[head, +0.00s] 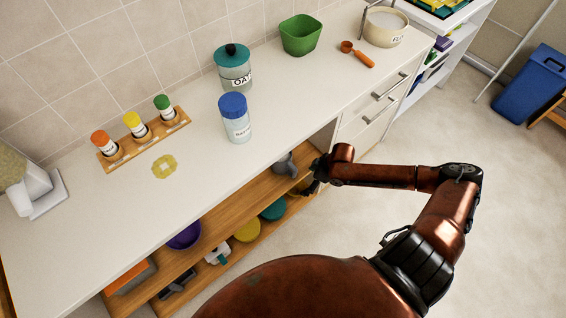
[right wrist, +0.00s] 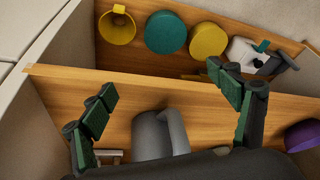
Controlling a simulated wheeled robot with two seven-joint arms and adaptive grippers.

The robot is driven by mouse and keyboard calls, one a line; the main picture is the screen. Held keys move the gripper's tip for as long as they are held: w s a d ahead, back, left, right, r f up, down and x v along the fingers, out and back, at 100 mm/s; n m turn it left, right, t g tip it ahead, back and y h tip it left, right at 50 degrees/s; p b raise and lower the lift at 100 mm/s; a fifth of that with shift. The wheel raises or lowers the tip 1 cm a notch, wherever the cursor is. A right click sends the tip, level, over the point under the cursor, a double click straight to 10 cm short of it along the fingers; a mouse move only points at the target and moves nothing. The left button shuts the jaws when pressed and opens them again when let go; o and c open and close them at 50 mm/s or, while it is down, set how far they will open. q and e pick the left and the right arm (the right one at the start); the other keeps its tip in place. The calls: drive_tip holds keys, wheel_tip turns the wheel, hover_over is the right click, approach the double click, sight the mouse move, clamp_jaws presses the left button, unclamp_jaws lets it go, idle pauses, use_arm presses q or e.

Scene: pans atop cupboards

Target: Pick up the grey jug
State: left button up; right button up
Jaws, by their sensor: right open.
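The grey jug (head: 286,163) stands on the upper wooden shelf under the counter in the head view, partly hidden by the counter edge and my gripper. In the right wrist view the grey jug (right wrist: 154,135) shows its body and handle between my fingers. My right gripper (head: 312,183) is at the shelf opening beside the jug. In the right wrist view my right gripper (right wrist: 154,84) is open, one finger on each side of the jug, with nothing held. The jug's lower end is hidden by the gripper body. My left gripper is not in view.
The upper shelf (right wrist: 90,83) holds a purple bowl (head: 184,235). The lower shelf carries a yellow lid-like item (head: 246,229), a teal one (head: 273,208) and a white bottle (head: 217,252). The counter (head: 200,195) overhangs the shelves. Drawers (head: 372,112) stand to the right.

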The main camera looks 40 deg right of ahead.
sight(285, 163)
drive_tip(key=w, duration=0.2)
drive_tip(key=w+b, duration=0.1)
drive_tip(key=w, duration=0.1)
drive_tip(key=w+r+b, duration=0.1)
drive_tip(key=w, duration=0.2)
drive_tip(key=shift+r, duration=0.1)
drive_tip(key=shift+w+a+r+b, duration=0.1)
drive_tip(key=shift+w+a+b, duration=0.45)
drive_tip(key=shift+w, duration=0.3)
drive_tip(key=w, duration=0.1)
drive_tip(key=w+a+b, duration=0.1)
drive_tip(key=w+a, duration=0.1)
drive_tip(key=shift+w+a+f+b, duration=0.1)
drive_tip(key=shift+w+f+b, duration=0.2)
drive_tip(key=shift+f+b, duration=0.1)
drive_tip(key=shift+w+a+f, duration=0.1)
drive_tip(key=shift+w+f, duration=0.05)
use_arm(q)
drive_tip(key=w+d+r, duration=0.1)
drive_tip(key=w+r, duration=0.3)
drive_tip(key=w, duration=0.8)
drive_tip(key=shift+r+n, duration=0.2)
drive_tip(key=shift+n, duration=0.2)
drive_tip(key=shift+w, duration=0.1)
use_arm(e)
drive_tip(key=shift+c, duration=0.3)
drive_tip(key=c, duration=1.7)
drive_tip(key=shift+c, duration=0.8)
